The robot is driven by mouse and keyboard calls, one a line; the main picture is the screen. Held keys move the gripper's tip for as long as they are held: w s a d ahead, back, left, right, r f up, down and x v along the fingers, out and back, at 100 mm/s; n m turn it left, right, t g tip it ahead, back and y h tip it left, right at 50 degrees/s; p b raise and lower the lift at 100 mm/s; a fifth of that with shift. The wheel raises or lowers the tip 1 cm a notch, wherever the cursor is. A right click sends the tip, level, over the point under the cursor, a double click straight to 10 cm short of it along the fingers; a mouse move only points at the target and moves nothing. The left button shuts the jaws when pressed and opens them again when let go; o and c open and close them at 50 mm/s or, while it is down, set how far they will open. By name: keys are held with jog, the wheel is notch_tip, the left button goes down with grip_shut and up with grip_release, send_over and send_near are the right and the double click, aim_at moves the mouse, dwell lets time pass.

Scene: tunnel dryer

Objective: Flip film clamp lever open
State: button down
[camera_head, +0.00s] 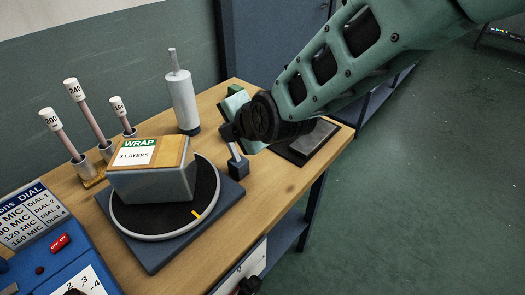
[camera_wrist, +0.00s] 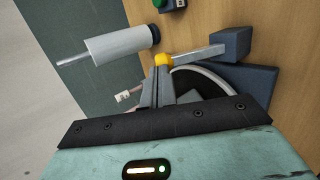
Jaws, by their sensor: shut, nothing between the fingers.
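The film clamp lever is a grey bar (camera_wrist: 200,52) with a yellow knob (camera_wrist: 163,60), hinged at a dark blue block (camera_wrist: 231,45). In the head view the lever bar (camera_head: 237,150) rises tilted from its block (camera_head: 239,167) beside the turntable's corner, and its knob is hidden behind my gripper. My gripper (camera_head: 229,133) is at the lever's upper end. In the wrist view my gripper (camera_wrist: 160,72) is shut and empty, with its fingertips right at the yellow knob. I cannot tell whether they touch it.
A turntable (camera_head: 152,238) carries a grey box (camera_head: 155,186) with a WRAP card. A white film roll (camera_head: 181,100) stands behind it. Several labelled posts (camera_head: 89,115) stand at the left. A dark plate (camera_head: 307,141) lies at the bench's right. A blue control panel (camera_head: 60,255) is at front left.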

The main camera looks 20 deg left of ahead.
jog(key=shift+w+a+f, duration=0.1)
jog(key=shift+w+a, duration=0.1)
jog(key=shift+a, duration=0.15)
dwell(0.4)
